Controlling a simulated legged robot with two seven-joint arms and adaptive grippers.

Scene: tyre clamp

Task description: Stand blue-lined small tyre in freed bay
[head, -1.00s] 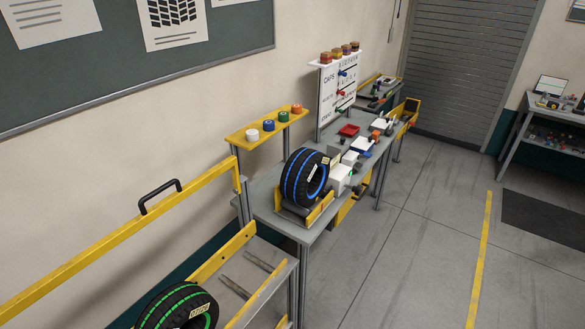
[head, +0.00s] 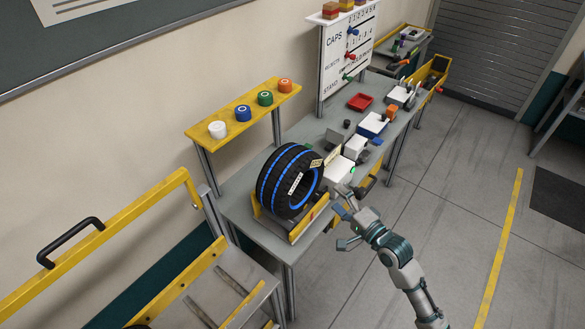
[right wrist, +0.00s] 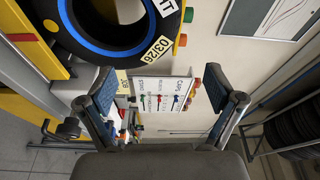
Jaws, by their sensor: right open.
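The blue-lined tyre (head: 272,178) is black with blue bands and stands upright in a low yellow-sided cradle (head: 306,221) on the grey bench. Its rim and a date label also show at the upper left of the right wrist view (right wrist: 100,38). My right gripper (head: 343,220) is open and empty, in front and to the right of the tyre, apart from it in the head view. Its spread fingers show in the right wrist view (right wrist: 160,95). A yellow-railed rack (head: 190,278) with bare grey rods is at the lower left. My left gripper is not in view.
White boxes (head: 340,172), a red tray (head: 360,102) and small items crowd the bench (head: 236,203) beyond the tyre. A yellow shelf (head: 243,110) with coloured caps stands behind it. A caps board (head: 350,50) is farther back.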

